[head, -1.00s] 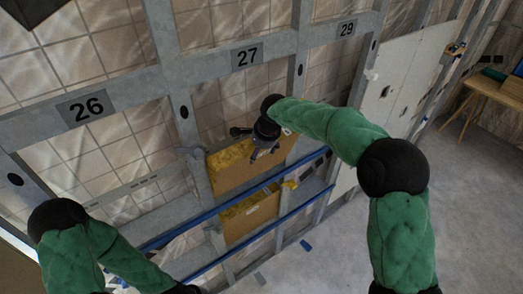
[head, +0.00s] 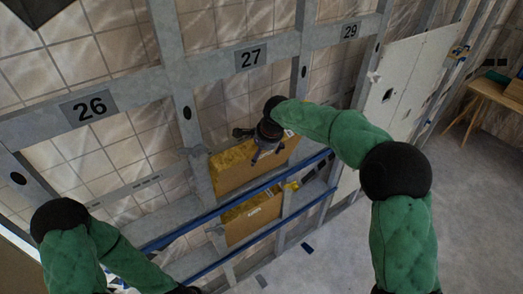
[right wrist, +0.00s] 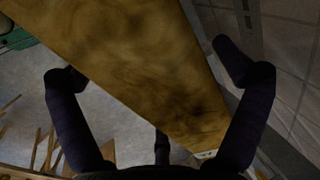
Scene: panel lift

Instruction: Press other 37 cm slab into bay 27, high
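Two yellow-brown slabs are in bay 27, under its label (head: 251,57). The upper slab (head: 236,172) stands between the studs, its lower edge near a blue rail. The lower slab (head: 252,220) sits below it, partly behind the blue rails. My right gripper (head: 262,146) is at the top edge of the upper slab. In the right wrist view a yellow-brown slab (right wrist: 150,65) passes between the spread fingers of my right gripper (right wrist: 150,75), with gaps visible beside it. My left arm is at the lower left; its gripper lies beyond the bottom edge.
Bay labels 26 (head: 88,108) and 29 (head: 350,31) flank bay 27 on the grey metal frame (head: 150,80). Blue rails (head: 290,170) cross the bays. A white panel (head: 400,75) covers a bay at right. A wooden table (head: 490,92) stands far right. Grey floor is mostly clear.

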